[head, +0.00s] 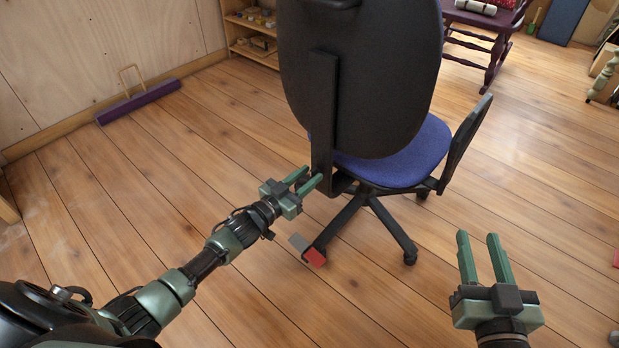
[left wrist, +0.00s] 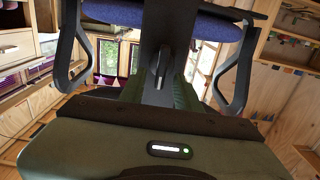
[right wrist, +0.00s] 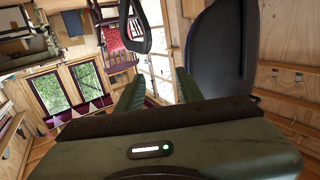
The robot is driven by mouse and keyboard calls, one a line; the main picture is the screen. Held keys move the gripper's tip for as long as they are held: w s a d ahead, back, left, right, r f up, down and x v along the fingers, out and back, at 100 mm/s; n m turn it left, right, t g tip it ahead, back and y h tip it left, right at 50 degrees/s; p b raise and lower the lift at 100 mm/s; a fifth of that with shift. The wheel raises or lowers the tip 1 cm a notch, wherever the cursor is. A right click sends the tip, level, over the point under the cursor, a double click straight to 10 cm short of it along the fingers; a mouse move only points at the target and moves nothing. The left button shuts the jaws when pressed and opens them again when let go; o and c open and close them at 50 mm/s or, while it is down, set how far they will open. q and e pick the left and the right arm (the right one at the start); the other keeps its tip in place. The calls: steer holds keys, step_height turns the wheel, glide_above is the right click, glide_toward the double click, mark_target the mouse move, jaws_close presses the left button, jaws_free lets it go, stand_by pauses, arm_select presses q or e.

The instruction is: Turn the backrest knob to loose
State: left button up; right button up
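The office chair has a black backrest (head: 365,75) turned toward me, a blue seat (head: 400,160) and a black upright bar (head: 323,120) down the back. My left gripper (head: 313,175) is open at the lower end of this bar. In the left wrist view its two green fingers stand apart, with the bar (left wrist: 165,25) between and beyond them. A small dark part with a pale glint (left wrist: 161,62) shows between the fingertips; it may be the backrest knob, but its setting is not readable. My right gripper (head: 478,236) is open and empty, right of the chair.
The chair's armrest (head: 467,140) rises on its right, and its legs (head: 392,228) spread over the plank floor. A small red and grey object (head: 309,251) is by one leg. A purple bar (head: 138,102) lies by the left wall. A purple rocking chair (head: 480,45) stands behind.

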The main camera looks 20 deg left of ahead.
arm_select(q)
steer(key=shift+w+d, duration=0.15)
steer(key=shift+w, duration=0.25)
arm_select(e)
steer(key=shift+a+r, duration=0.1)
steer(key=shift+r, duration=0.5)
arm_select(q)
jaws_close()
